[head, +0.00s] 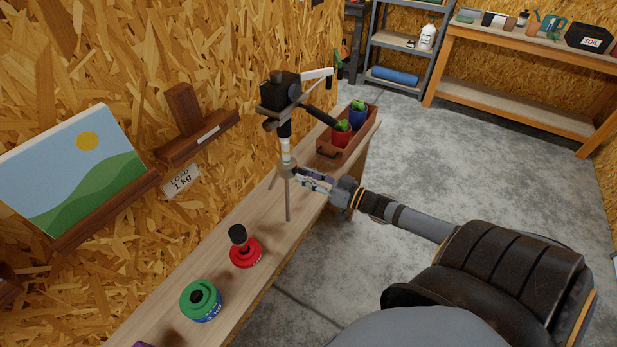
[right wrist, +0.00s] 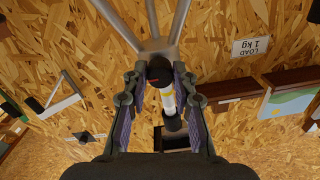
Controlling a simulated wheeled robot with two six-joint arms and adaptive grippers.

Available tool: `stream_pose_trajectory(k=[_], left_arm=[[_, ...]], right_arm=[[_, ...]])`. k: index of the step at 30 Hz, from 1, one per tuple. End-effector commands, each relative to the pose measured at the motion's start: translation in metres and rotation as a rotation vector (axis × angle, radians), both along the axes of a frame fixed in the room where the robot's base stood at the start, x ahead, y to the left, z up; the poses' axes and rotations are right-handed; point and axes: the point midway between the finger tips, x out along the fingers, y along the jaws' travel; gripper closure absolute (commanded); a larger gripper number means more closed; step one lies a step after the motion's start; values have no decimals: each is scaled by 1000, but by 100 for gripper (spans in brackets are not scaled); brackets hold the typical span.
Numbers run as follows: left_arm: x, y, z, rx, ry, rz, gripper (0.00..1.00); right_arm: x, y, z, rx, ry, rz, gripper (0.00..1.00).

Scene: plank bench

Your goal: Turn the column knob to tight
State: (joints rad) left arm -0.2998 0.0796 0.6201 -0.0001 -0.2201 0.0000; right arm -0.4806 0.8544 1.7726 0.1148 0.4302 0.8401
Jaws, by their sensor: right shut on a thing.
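A tripod (head: 288,198) with a black camera (head: 279,90) on top stands on the plank bench (head: 180,284), close to the wall. Its pale column (head: 285,148) also shows in the right wrist view (right wrist: 167,98). My right gripper (head: 299,174) reaches the tripod from the right, at the collar below the column. In the right wrist view my right gripper (right wrist: 160,75) is shut on the dark round column knob (right wrist: 158,70), one finger on each side. A small red mark shows on the knob; its setting cannot be read. My left gripper is out of view.
A red weight (head: 245,252) and a green weight (head: 201,300) stand on the bench nearer me. A brown crate (head: 333,152) with a red and a blue pot is behind the tripod. Wall ledges hold a picture (head: 75,172). Open floor lies right.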

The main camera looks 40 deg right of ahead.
Motion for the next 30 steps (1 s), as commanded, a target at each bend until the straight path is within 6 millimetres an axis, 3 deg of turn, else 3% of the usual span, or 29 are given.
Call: stream_pose_trajectory(k=[8, 9, 13, 23, 30], left_arm=[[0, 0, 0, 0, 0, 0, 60], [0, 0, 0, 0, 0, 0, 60], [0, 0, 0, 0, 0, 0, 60], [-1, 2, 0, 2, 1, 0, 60], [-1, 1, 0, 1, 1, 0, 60]], right_arm=[[-1, -1, -3, -1, 5, -2, 100], [-1, -1, -3, -1, 5, -2, 68], [-1, -1, -2, -2, 4, -1, 50], [-2, -1, -1, -2, 2, 1, 50], [-23, -9, -2, -3, 7, 5, 50]])
